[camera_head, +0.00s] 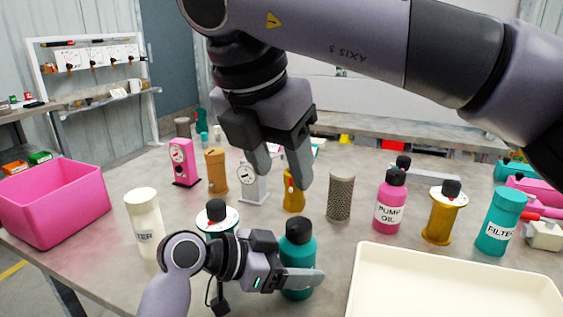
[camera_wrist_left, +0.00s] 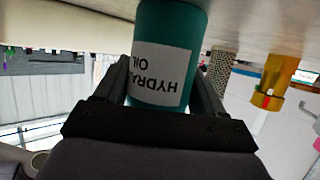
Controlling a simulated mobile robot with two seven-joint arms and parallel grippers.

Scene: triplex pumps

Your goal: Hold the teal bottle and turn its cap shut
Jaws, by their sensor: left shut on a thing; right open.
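The teal bottle (camera_head: 299,252) stands upright on the table at the front middle in the head view, with a dark cap (camera_head: 298,230) on top. My left gripper (camera_head: 298,278) is shut around its body from the left. In the left wrist view the bottle (camera_wrist_left: 170,35) appears upside down between the two fingers (camera_wrist_left: 165,85), with a white label reading hydraulic oil. My right gripper (camera_head: 283,170) is open and empty, pointing down above and behind the bottle, apart from the cap. How tightly the cap sits cannot be told.
A cream tray (camera_head: 450,262) lies to the right. A pink bin (camera_head: 50,228) and a white filter (camera_head: 143,215) stand at left. A mesh cylinder (camera_head: 340,195), pump oil bottle (camera_head: 390,208) and teal filter (camera_head: 498,222) stand behind and right.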

